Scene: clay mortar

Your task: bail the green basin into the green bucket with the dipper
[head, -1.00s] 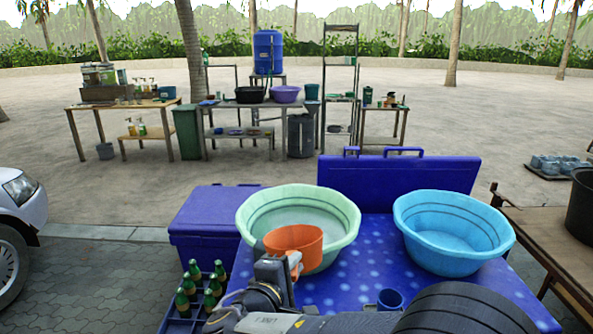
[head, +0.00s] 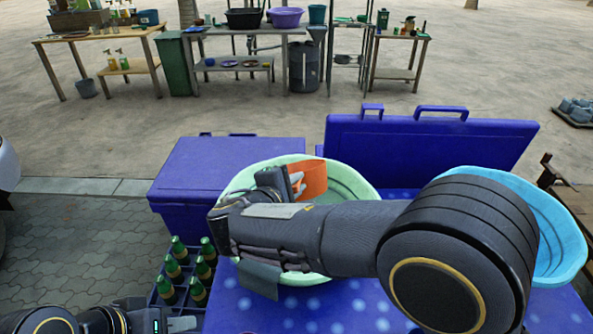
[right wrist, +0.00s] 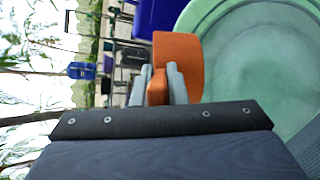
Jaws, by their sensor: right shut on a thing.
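The green basin (head: 352,181) stands on the blue spotted table, partly hidden behind my right arm. The right wrist view shows pale water inside the basin (right wrist: 265,60). My right gripper (head: 296,184) is shut on the handle of the orange dipper (head: 313,178). The dipper is over the basin and looks tilted; I cannot tell whether it touches the water or holds any. The right wrist view shows the dipper (right wrist: 180,58) beyond the fingers (right wrist: 160,84). I cannot make out the green bucket for certain.
A blue basin (head: 560,225) stands at the right, partly behind my right arm. A blue box (head: 225,170) and a crate of green bottles (head: 180,275) are on the left. A raised blue lid (head: 430,145) stands behind the basins. A tall green bin (head: 174,66) stands far back.

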